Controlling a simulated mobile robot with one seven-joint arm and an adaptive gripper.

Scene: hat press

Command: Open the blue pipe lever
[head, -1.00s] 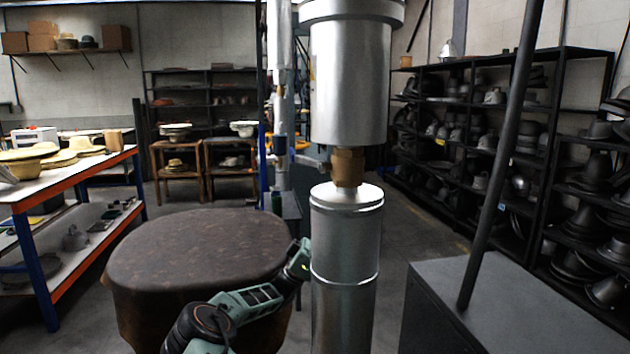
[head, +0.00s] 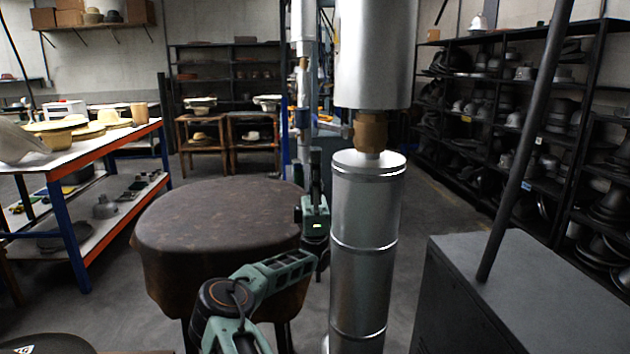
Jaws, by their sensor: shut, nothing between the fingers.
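Thick silver vertical pipes (head: 366,250) stand right of centre, with a brass joint (head: 368,132) between the upper and lower sections. Behind them is a thinner pipe assembly with a narrow blue upright part (head: 285,150); I cannot tell whether this is the blue lever. My gripper (head: 316,160) points upward just left of the silver pipe, in front of that assembly and partly covering it. Its dark fingers look shut and empty. Whether it touches anything behind it is unclear.
A round brown-covered table (head: 215,215) stands left of my arm. A dark grey cabinet (head: 540,290) with a slanted black bar (head: 525,140) is at right. A hat workbench (head: 90,150) is at left, and hat shelves (head: 530,110) line the right wall.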

